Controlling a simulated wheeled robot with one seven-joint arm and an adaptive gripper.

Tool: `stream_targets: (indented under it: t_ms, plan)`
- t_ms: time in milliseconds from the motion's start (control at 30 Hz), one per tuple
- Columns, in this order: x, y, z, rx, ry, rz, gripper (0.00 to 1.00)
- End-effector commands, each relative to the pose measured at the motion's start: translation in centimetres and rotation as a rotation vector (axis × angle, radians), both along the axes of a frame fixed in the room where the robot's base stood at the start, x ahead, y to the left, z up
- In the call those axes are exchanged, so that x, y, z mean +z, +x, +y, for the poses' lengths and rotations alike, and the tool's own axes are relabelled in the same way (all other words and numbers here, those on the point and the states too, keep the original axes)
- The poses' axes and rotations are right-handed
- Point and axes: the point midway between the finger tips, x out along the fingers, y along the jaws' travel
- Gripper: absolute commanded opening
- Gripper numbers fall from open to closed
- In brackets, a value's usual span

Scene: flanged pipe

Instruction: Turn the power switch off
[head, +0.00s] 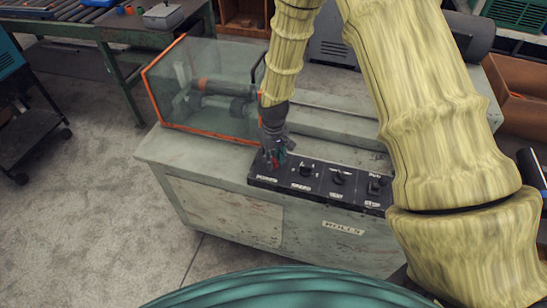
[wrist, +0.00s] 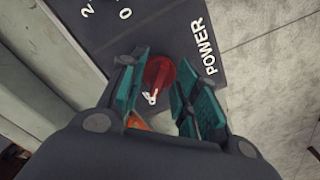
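The power switch is a red rotary knob (wrist: 159,72) on a dark panel, beside the white word POWER in the wrist view. A small white mark shows on the knob's lower side. My gripper (wrist: 160,88) has its teal-padded fingers apart, one on each side of the knob. I cannot tell whether either pad touches it. In the head view my gripper (head: 275,157) is over the left end of the black control panel (head: 318,191), and only a bit of red shows at the fingers.
The panel sits on a worn grey-green machine (head: 235,208). Other dark knobs (head: 338,177) lie to the right of my gripper. A clear guard with orange edges (head: 205,90) stands just left and behind. Open concrete floor (head: 85,200) lies left of the machine.

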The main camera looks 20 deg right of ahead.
Motion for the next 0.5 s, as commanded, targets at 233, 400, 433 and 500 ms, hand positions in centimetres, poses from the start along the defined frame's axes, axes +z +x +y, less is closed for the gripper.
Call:
stream_targets:
  t_ms: [233,400,433,500]
  plan:
    - [0.7,0.1,0.0,0.0,0.0,-0.002,0.32]
    - [2.9,0.1,0.0,0.0,0.001,-0.003,0.32]
    - [3.4,0.1,0.0,0.0,0.001,-0.004,0.32]
    - [4.5,0.1,0.0,-0.001,0.001,-0.004,0.32]
